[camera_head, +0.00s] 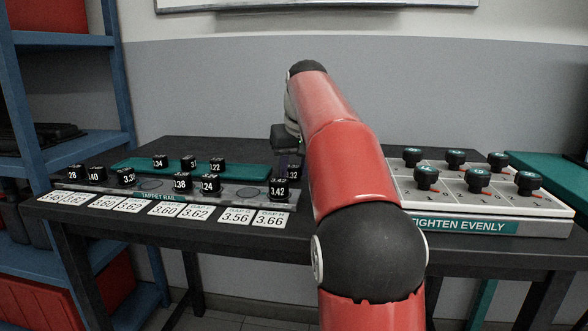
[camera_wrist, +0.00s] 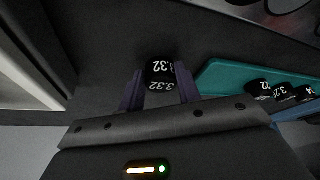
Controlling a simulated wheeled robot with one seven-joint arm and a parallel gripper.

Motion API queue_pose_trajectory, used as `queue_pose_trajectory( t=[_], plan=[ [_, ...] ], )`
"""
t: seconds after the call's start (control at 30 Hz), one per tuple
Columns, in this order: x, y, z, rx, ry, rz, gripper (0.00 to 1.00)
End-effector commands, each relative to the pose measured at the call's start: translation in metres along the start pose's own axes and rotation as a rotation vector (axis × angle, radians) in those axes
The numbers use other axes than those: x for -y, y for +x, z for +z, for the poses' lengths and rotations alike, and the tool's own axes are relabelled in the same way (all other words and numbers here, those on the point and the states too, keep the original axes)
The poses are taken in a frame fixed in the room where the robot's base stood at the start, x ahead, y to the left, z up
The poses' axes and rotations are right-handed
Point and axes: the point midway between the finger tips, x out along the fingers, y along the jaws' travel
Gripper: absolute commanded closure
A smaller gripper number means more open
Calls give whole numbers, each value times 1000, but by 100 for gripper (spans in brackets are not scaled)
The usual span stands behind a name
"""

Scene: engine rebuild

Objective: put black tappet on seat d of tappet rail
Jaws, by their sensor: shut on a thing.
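My gripper (camera_wrist: 160,88) is shut on a black tappet (camera_wrist: 160,72) marked 3.32, with one finger on each side of it. In the head view the tappet (camera_head: 294,173) shows partly beside my arm, behind the rail's right end. The tappet rail (camera_head: 215,191) lies along the table's front and bears several black tappets, including one marked 3.42 (camera_head: 277,190) at the right end. A bare round seat (camera_head: 248,193) shows between the 24 and 3.42 tappets.
A green mat (camera_head: 135,167) behind the rail bears several black tappets; it also shows in the wrist view (camera_wrist: 225,75). White number cards (camera_head: 236,216) lie before the rail. A board with black knobs (camera_head: 470,223) stands at the right. Blue shelves (camera_head: 60,40) stand left.

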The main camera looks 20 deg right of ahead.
Motion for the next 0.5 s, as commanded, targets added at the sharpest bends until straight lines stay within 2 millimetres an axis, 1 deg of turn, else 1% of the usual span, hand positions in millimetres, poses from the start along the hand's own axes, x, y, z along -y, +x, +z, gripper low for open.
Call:
queue_pose_trajectory(
  t=[0.07,0.1,0.23,0.5],
  plan=[
    [0,3,1,0,0,0,90],
    [0,2,1,0,0,0,63],
    [0,2,1,0,0,0,46],
    [0,2,1,0,0,0,45]
  ],
)
